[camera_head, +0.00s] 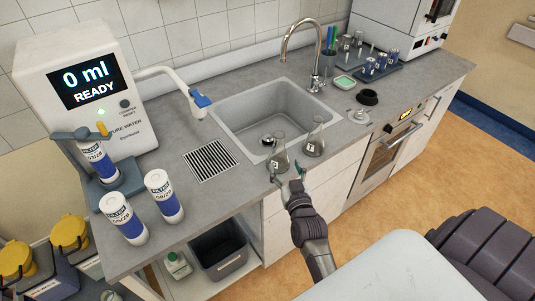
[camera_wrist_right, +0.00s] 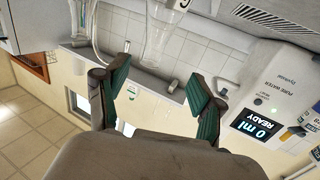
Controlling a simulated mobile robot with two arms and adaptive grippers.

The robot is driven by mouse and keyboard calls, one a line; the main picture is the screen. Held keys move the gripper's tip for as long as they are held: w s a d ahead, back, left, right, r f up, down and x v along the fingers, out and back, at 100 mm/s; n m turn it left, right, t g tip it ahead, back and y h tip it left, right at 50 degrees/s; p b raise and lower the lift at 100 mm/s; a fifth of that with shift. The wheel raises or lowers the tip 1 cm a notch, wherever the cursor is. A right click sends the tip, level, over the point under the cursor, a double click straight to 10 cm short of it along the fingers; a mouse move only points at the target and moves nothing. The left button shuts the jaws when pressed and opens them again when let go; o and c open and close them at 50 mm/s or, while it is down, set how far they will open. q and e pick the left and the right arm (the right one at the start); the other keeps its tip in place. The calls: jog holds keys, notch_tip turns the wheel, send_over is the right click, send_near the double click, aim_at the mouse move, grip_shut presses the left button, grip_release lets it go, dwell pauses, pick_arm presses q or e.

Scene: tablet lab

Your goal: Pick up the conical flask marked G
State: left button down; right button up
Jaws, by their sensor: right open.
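Two clear conical flasks stand on the grey counter by the front edge of the sink. The left flask (camera_head: 279,160) is nearest my right gripper (camera_head: 287,175); the right flask (camera_head: 314,142) stands just beside it. Each has a small dark mark, too small to read for certain in the head view. My right gripper is open and empty, just in front of the left flask. In the right wrist view, a clear flask (camera_wrist_right: 161,38) shows tilted beyond the open fingers (camera_wrist_right: 157,77), with a partly cut-off letter at the top edge. My left gripper is not in view.
A pure water dispenser (camera_head: 82,95) reading 0 ml READY stands at left, with filter cartridges (camera_head: 163,196) before it. The sink (camera_head: 270,112) and tap (camera_head: 317,55) lie behind the flasks. A black ring (camera_head: 367,97) and a rack of vials (camera_head: 378,67) are to the right.

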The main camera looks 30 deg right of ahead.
aim_at(280, 146)
jog(key=x, duration=0.1)
jog(key=b+x, duration=0.1)
jog(key=x, duration=0.1)
jog(key=b+x, duration=0.1)
jog(key=x, duration=0.1)
jog(key=shift+d+f, duration=0.35)
jog(key=shift+w+b, duration=0.55)
jog(key=shift+w, duration=0.5)
jog(key=b+x, duration=0.1)
jog(key=x, duration=0.1)
jog(key=d+b+x, duration=0.1)
jog(key=x, duration=0.1)
jog(key=shift+b, duration=0.4)
jog(key=shift+w, duration=0.2)
jog(key=shift+s+r, duration=0.1)
jog(key=shift+r, duration=0.05)
jog(key=shift+s, duration=0.1)
jog(key=shift+c, duration=0.9)
jog(key=c, duration=0.6)
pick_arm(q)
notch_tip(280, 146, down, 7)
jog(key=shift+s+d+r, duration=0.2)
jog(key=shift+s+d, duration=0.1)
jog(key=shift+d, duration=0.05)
pick_arm(e)
grip_shut()
